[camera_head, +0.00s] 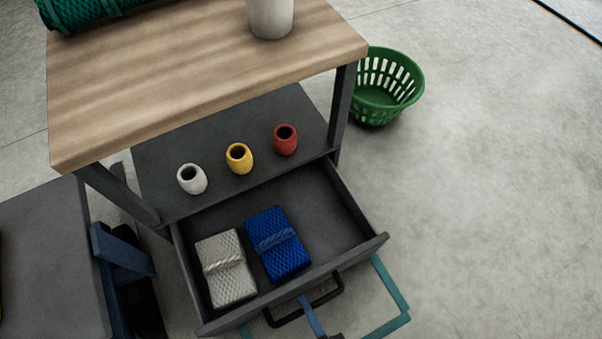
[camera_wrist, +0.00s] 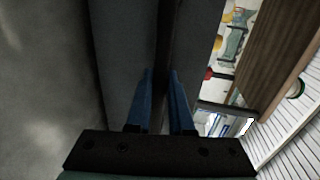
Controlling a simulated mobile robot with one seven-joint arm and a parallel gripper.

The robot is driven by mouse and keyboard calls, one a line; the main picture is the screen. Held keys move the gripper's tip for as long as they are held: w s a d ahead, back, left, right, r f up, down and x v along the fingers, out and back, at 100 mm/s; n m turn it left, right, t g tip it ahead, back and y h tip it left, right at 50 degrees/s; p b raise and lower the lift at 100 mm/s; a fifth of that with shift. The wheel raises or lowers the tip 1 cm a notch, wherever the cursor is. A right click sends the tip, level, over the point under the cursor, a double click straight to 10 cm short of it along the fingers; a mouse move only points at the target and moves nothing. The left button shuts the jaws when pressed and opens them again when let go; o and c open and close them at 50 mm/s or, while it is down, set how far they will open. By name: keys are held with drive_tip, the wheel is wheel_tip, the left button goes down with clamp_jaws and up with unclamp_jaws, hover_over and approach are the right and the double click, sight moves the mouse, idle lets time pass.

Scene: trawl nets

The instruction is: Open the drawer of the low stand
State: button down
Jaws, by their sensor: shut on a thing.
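The low stand (camera_head: 200,80) has a wooden top, dark legs and a dark lower shelf. Its drawer (camera_head: 362,250) is pulled out toward the camera, with its inside in clear view. A dark bar handle (camera_head: 331,290) is on the drawer front. My gripper (camera_head: 304,298) is at this handle, its blue finger crossing the bar. In the wrist view, the two blue fingers of my gripper (camera_wrist: 160,75) are shut on the dark handle bar (camera_wrist: 164,35) between them. A grey folded net (camera_head: 225,268) and a blue folded net (camera_head: 277,243) lie in the drawer.
White (camera_head: 191,180), yellow (camera_head: 239,158) and red (camera_head: 286,139) floats stand on the shelf above the drawer. A green basket (camera_head: 385,85) is on the floor behind the stand. A grey surface (camera_head: 45,255) is at left. Floor at right is clear.

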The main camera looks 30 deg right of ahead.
drive_tip(key=shift+s, duration=0.25)
drive_tip(key=c, duration=0.8)
unclamp_jaws()
drive_tip(key=p+v, duration=0.2)
drive_tip(key=v, duration=1.1)
